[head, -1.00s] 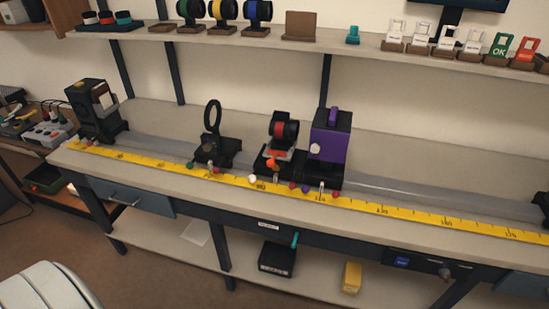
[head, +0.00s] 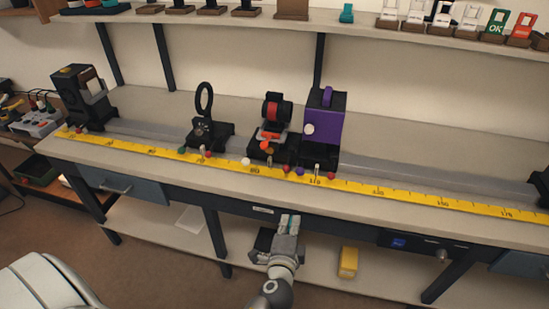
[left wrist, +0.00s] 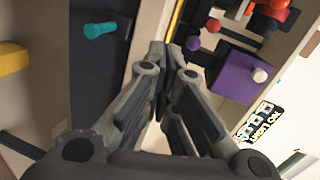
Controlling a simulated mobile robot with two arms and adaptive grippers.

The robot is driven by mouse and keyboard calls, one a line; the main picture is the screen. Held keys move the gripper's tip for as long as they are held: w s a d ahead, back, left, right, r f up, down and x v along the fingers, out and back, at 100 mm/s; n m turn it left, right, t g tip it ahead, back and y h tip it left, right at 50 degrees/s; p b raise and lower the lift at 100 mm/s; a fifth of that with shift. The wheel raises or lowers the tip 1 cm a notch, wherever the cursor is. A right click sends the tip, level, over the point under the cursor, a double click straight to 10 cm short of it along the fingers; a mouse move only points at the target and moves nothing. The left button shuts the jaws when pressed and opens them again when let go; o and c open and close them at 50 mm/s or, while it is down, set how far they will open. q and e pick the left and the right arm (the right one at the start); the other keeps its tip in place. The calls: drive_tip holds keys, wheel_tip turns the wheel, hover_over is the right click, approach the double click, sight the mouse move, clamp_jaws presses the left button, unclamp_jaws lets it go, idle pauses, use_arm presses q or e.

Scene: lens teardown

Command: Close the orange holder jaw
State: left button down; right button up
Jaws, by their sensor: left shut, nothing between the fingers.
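The orange holder jaw (head: 269,135) sits low on the front of a dark holder (head: 268,149) on the bench rail. A black cylinder with a red band (head: 273,112) sits above it. The jaw's exact opening is too small to tell. My left gripper (head: 289,218) is shut and empty, in front of the bench edge and below the holder. In the left wrist view my left gripper (left wrist: 165,50) points toward the bench, with orange and red parts (left wrist: 272,12) at the top right edge. My right gripper is not in view.
A purple box (head: 324,123) stands just right of the holder, and a black ring mount (head: 205,127) stands to its left. Small coloured knobs line the rail's front. A yellow ruler (head: 405,196) runs along the bench front. A yellow box (head: 348,262) lies on the lower shelf.

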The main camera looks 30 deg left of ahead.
use_arm(q)
wheel_tip(320, 180, up, 11)
drive_tip(key=a+t+y, duration=0.2)
drive_tip(key=p, duration=0.4)
approach(267, 139)
drive_tip(key=w+d, duration=0.2)
drive_tip(key=w, duration=0.2)
drive_tip(key=shift+a+f+y, duration=0.15)
drive_tip(key=shift+a+y, duration=0.1)
drive_tip(key=shift+y, duration=0.05)
drive_tip(key=x, duration=0.1)
drive_tip(key=b+x, duration=0.1)
drive_tip(key=x, duration=0.1)
drive_tip(key=shift+w+d+b, duration=0.2)
drive_tip(key=shift+w+b, duration=0.1)
drive_tip(key=shift+b, duration=0.05)
